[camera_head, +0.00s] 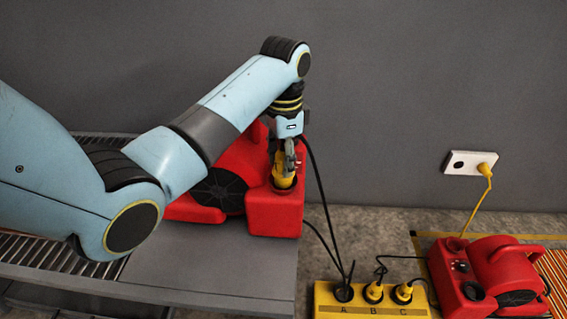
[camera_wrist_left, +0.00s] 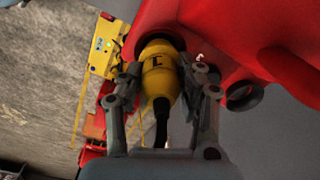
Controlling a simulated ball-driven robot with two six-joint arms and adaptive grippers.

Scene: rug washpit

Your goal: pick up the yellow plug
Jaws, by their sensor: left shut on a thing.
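The yellow plug (camera_wrist_left: 158,77) shows between the fingers of my left gripper (camera_wrist_left: 163,88) in the left wrist view, with a dark cable running from its near end. Its far end sits at a round opening in the red machine (camera_wrist_left: 258,35); how deep it goes is hidden. In the head view the left gripper (camera_head: 287,160) points down and is shut on the plug (camera_head: 284,177), at the top of the red machine (camera_head: 274,212) on the grey bench (camera_head: 215,262). My right gripper is not in view.
A yellow power strip (camera_head: 372,301) marked A, B, C stands low in front, with a black cord and yellow plugs in it. A second red machine (camera_head: 487,276) is at the right. A wall socket (camera_head: 470,162) holds a yellow plug and cord. Black cables hang beside the bench.

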